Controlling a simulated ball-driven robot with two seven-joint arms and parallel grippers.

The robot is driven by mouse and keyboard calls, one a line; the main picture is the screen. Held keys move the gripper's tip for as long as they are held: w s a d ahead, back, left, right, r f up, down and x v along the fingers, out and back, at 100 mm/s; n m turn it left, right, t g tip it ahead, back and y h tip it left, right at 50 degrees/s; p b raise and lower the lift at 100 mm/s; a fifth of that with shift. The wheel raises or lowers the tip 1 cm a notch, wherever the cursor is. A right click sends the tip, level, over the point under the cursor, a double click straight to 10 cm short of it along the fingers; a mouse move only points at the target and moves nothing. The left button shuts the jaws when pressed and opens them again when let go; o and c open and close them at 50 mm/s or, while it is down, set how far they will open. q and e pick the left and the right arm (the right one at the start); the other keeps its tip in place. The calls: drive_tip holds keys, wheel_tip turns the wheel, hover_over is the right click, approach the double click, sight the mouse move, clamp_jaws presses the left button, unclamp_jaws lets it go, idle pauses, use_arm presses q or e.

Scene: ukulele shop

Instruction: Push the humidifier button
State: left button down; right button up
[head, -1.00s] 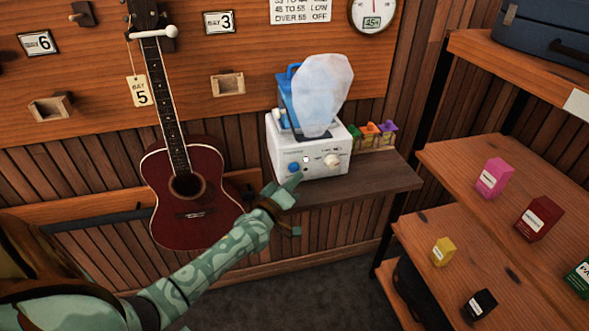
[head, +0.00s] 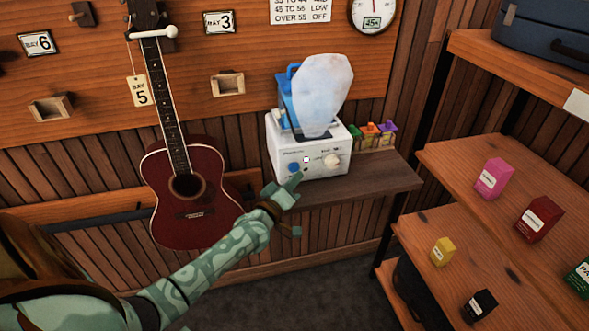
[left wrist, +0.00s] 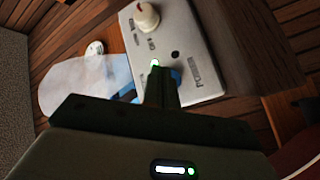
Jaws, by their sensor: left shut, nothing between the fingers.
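The humidifier is a white box (head: 336,168) with a blue tank (head: 290,82) on a dark wooden ledge. A pale, mist-like plume (head: 322,95) rises over it. Its front carries a blue button (head: 293,168), a small light (head: 306,159) and a cream knob (head: 332,160). My left gripper (head: 297,179) is shut and empty, its tip at the lower front by the blue button. In the left wrist view the closed fingers (left wrist: 162,85) cover most of the button, with blue showing beside them; I cannot tell whether they touch it. A light (left wrist: 154,63) glows green there. My right gripper is out of view.
A red-brown guitar (head: 190,205) hangs left of the humidifier, near my left forearm. Small coloured items (head: 372,134) stand at its right on the ledge (head: 385,176). Wooden shelves (head: 470,240) with small boxes fill the right side. A round gauge (head: 373,12) hangs above.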

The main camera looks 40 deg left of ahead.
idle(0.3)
use_arm(q)
drive_tip(key=shift+w, duration=0.1)
drive_tip(key=shift+w+a, duration=0.2)
drive_tip(key=shift+a, duration=0.15)
drive_tip(key=shift+w+a+b, duration=0.3)
drive_tip(key=shift+w+a, duration=0.05)
drive_tip(key=shift+a, duration=0.05)
idle(0.7)
drive_tip(key=shift+s+d+p, duration=0.65)
drive_tip(key=shift+d, duration=0.1)
